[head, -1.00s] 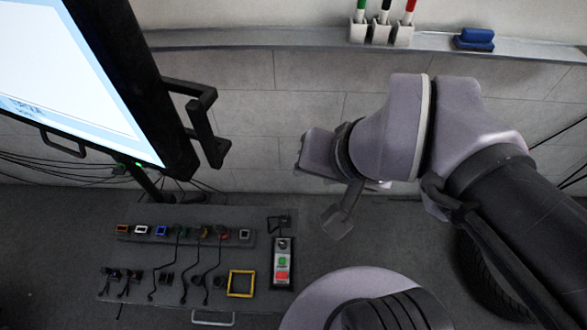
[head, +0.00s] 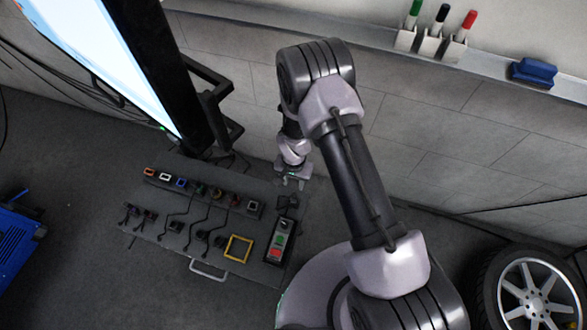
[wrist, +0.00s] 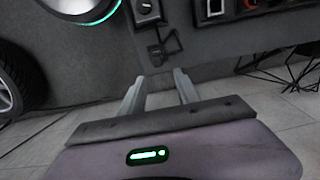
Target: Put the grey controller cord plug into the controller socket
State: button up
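My gripper (head: 292,182) hangs past the far right end of the dark socket panel. In the wrist view its two fingers (wrist: 158,76) are apart with nothing between them. A dark plug with a looped cord (wrist: 157,52) lies just beyond the fingertips, apart from them; in the head view it is a small dark shape (head: 287,203) above the button box. Its grey colour cannot be told clearly. A socket with a pale grey frame (head: 254,207) is at the right end of the socket row; a pale-framed socket (wrist: 215,8) shows at the wrist view's top edge. Labels are unreadable.
The button box (head: 280,240) with green and red buttons stands at the panel's right side. Several dark cords and a yellow frame (head: 238,249) lie on the panel. A monitor (head: 115,60) overhangs at left; the wall is close behind. A wheel (head: 525,290) stands at right.

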aim_at(294, 195)
jog(key=shift+s+f+b, duration=0.2)
jog(key=shift+f, duration=0.4)
jog(key=shift+s+f+b, duration=0.15)
jog(key=shift+f, duration=0.45)
notch_tip(294, 195, down, 8)
jog(key=b, duration=0.6)
jog(key=shift+f, duration=0.1)
grip_shut()
jog(key=shift+r+p, duration=2.15)
jog(key=shift+r, duration=1.55)
